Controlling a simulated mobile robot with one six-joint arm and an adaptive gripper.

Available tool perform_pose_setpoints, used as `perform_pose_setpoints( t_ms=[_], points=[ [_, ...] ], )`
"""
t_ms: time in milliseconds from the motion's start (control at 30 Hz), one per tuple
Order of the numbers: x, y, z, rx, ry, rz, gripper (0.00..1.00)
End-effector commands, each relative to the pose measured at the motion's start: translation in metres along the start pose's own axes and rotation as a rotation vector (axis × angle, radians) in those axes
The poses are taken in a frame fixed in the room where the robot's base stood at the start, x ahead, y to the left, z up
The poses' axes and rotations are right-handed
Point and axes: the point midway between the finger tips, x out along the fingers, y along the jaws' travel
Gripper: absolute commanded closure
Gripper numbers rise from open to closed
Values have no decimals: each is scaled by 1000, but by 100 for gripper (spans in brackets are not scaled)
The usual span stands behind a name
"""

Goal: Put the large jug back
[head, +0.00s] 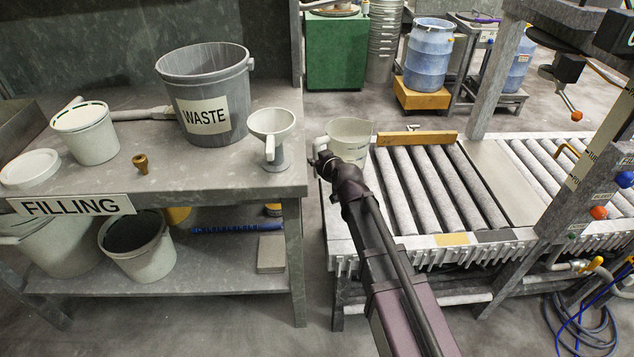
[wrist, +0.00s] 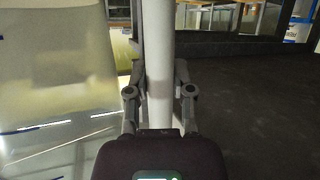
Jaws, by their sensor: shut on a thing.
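The large jug (head: 350,137), pale and translucent, is at the left end of the roller conveyor in the head view. My gripper (head: 326,160) is shut on its handle, on the jug's near left side. In the wrist view the white upright handle (wrist: 160,72) runs between the two fingers (wrist: 160,90), and the jug body (wrist: 55,85) fills the left side. The jug looks about upright. My arm hides its lower part, so I cannot tell whether it touches the conveyor.
The filling bench (head: 215,180) at left holds a grey WASTE pail (head: 205,65), a white pail (head: 85,135), a lid (head: 30,168), a brass piece (head: 141,163) and a smaller white handled vessel (head: 272,125). A gap separates bench and conveyor (head: 440,190).

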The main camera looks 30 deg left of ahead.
Motion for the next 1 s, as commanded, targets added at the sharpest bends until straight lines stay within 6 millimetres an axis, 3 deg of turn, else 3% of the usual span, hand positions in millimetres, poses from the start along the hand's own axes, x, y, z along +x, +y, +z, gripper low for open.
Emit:
perform_pose_setpoints(
  t_ms=[133, 700, 1000],
  points=[
    [5, -1, 13, -2, 1, 1, 100],
    [7, -2, 16, -2, 1, 0, 100],
    [14, -3, 35, -2, 1, 0, 100]
  ],
)
